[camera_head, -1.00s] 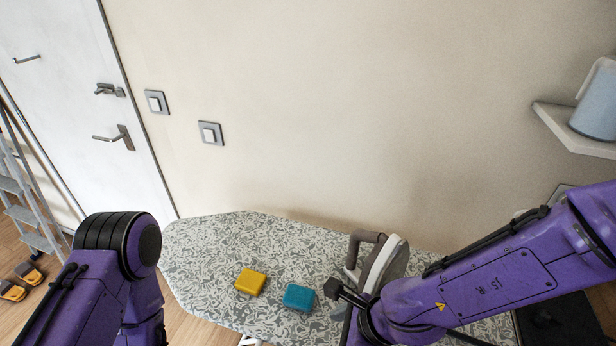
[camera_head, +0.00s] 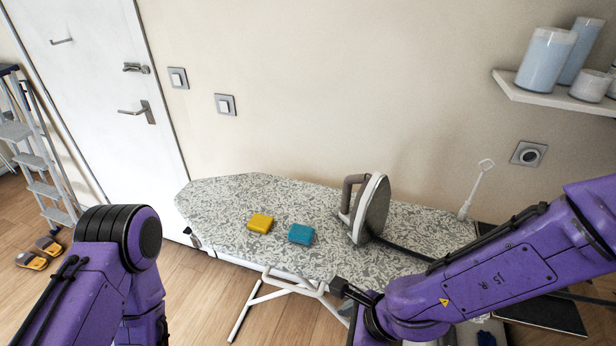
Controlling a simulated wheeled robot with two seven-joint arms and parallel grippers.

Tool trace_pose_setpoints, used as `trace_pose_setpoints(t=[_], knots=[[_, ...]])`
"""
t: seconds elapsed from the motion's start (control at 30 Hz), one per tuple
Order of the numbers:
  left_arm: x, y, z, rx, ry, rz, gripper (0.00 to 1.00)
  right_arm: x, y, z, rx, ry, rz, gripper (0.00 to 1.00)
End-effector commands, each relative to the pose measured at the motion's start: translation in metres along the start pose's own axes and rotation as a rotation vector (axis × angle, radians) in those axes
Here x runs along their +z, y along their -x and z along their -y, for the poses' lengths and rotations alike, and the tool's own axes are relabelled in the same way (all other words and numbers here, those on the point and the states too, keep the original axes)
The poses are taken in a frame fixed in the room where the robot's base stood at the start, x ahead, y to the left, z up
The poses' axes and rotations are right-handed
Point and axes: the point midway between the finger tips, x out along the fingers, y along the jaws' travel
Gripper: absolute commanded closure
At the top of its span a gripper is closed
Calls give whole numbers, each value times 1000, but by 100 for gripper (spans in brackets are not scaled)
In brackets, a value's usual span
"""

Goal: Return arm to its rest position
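My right arm (camera_head: 480,275) comes in from the right, in front of the ironing board. Its wrist end is low in the picture, and its gripper fingers do not show clearly. My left arm (camera_head: 110,265) is folded at the lower left, clear of the board, and its gripper is out of the picture. An iron (camera_head: 371,208) stands upright on its heel on the patterned ironing board (camera_head: 225,203). A yellow block (camera_head: 260,223) and a teal block (camera_head: 301,234) lie side by side on the board, left of the iron. No arm touches them in this view.
A wall shelf (camera_head: 545,95) with several pale blue jars (camera_head: 544,60) is at the upper right. A white door (camera_head: 95,80) and a stepladder (camera_head: 35,150) stand at the left. Shoes (camera_head: 32,260) lie on the floor.

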Motion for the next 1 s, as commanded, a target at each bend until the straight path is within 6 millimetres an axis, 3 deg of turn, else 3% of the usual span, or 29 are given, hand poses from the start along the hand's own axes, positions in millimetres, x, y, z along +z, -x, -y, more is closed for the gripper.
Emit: trace_pose_setpoints(t=[0.27,0.47,0.57,0.67,0.8,0.83,0.9,1.0], knots=[[6,-16,-2,1,0,-1,36,-51,-36,2,-12,99,-125,13],[14,-35,-3,0,0,0,36,-118,-73,1,-16,238,-278,13],[20,-48,-4,0,0,0,36,-164,-96,-2,-8,352,-381,13],[28,-68,-6,0,0,0,36,-224,-124,-11,19,523,-509,13],[43,-104,-10,0,0,0,36,-322,-166,-33,92,889,-691,13],[45,-110,-10,0,0,0,36,-339,-172,-38,108,968,-718,13],[49,-119,-11,0,0,0,36,-365,-181,-48,136,1124,-756,13],[50,-122,-11,0,0,0,36,-376,-184,-53,148,1200,-768,13]])
